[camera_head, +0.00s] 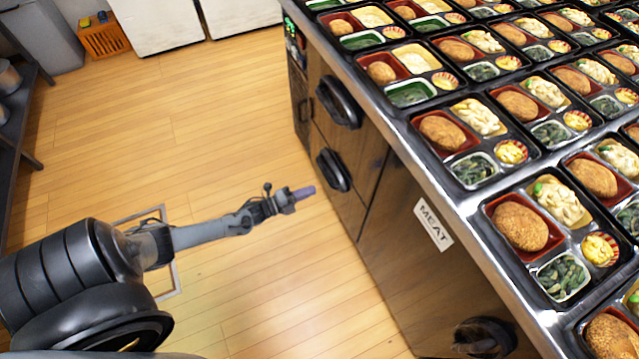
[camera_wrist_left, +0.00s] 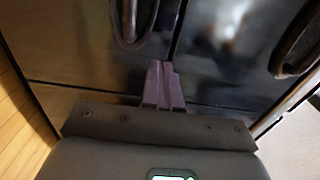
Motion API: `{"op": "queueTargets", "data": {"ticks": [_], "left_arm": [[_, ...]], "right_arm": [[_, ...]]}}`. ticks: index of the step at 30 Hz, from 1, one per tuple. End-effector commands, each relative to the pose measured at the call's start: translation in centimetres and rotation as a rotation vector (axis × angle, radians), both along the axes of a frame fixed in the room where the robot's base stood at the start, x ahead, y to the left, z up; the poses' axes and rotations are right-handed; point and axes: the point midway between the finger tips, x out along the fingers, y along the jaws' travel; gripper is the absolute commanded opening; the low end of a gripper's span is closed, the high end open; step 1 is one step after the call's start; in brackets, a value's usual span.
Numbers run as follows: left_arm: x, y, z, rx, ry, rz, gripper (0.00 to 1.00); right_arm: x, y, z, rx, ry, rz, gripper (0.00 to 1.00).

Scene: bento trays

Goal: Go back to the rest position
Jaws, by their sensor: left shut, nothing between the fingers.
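My left gripper (camera_head: 304,192) is at the end of my left arm, which comes in from the left in the head view. It hangs over the wooden floor, to the left of the counter's cabinet front and apart from it in the picture. Its purple fingers are shut with nothing between them; they also show together in the left wrist view (camera_wrist_left: 163,86). My right gripper is in neither view.
A metal counter (camera_head: 459,203) holds rows of bento trays (camera_head: 463,136). Its front has dark handles (camera_head: 339,102) and a "MEAT" label (camera_head: 433,224). A dark shelf (camera_head: 30,110) stands at the left. An orange crate (camera_head: 104,40) sits at the back. The floor (camera_head: 220,110) between is clear.

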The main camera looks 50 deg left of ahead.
Motion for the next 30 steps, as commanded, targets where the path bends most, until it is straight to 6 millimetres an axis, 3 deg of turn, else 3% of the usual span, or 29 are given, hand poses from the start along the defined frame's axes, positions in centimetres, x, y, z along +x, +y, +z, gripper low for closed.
{"op": "queueTargets", "data": {"ticks": [3, 11, 17, 20, 22, 27, 30], "left_arm": [[-1.5, 0.4, 0.0, 0.0, 0.003, 0.001, 0.0], [-3.1, 0.7, 0.3, 0.0, 0.008, 0.001, 0.0], [-6.0, -1.1, 1.6, -0.039, 0.053, 0.011, 0.0], [-7.1, -4.6, 4.7, -0.108, 0.037, 0.003, 0.0], [-7.2, -7.9, 8.0, -0.177, 0.02, 0.002, 0.0], [-5.6, -14.8, 16.3, -0.4, 0.12, 0.093, 0.0], [-4.6, -17.7, 20.8, -0.544, 0.233, 0.165, 0.0]], "right_arm": [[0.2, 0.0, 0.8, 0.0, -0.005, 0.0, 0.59], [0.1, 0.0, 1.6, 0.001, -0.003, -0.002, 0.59], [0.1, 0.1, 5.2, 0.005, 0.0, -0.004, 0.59], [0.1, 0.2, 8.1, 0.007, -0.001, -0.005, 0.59], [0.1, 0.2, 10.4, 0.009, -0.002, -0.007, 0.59], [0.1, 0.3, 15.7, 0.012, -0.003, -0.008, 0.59], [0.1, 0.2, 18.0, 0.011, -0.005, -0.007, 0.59]]}}
